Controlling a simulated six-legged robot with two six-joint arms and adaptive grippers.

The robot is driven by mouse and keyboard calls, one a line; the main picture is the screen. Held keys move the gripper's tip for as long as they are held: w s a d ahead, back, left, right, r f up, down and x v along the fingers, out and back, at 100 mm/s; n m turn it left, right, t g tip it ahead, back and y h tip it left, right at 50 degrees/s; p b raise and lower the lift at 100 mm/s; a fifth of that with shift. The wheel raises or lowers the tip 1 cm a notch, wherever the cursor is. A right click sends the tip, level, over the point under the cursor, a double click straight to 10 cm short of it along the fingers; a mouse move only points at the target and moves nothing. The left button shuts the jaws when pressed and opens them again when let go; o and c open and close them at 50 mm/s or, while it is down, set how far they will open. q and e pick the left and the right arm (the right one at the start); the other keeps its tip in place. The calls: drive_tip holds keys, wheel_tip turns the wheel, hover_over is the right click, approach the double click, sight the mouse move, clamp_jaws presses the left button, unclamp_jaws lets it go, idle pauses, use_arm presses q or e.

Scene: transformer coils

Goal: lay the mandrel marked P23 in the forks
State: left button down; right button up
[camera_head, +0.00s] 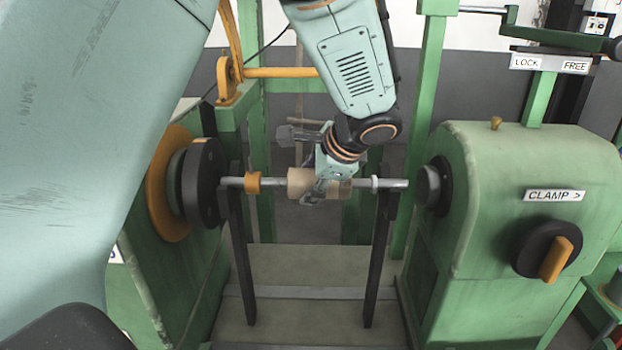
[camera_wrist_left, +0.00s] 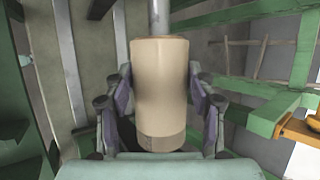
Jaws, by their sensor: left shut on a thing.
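The mandrel is a grey rod with a tan cylinder (camera_head: 338,188) at its middle, an orange collar (camera_head: 252,183) to the left and a pale ring to the right. It lies level across the tops of the left fork (camera_head: 240,250) and right fork (camera_head: 378,260), both dark posts. I cannot tell whether it bears on them. My left gripper (camera_head: 318,190) is shut around the tan cylinder from above. The wrist view shows the fingers on both sides of the cylinder (camera_wrist_left: 160,90). No P23 mark is readable. My right gripper is not in view.
A black chuck with an orange disc (camera_head: 165,190) stands left of the rod. A green tailstock (camera_head: 480,200) with a CLAMP knob (camera_head: 545,250) stands right. A LOCK/FREE lever (camera_head: 550,62) is above it. An orange bar (camera_head: 280,72) runs behind.

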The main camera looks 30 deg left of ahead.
use_arm(q)
drive_tip(key=shift+w, duration=0.1)
idle(0.3)
drive_tip(key=shift+f, duration=0.15)
drive_tip(key=c, duration=0.8)
unclamp_jaws()
drive_tip(key=o, duration=0.4)
drive_tip(key=v, duration=0.7)
drive_tip(key=shift+d+r, duration=0.1)
drive_tip(key=shift+r, duration=0.15)
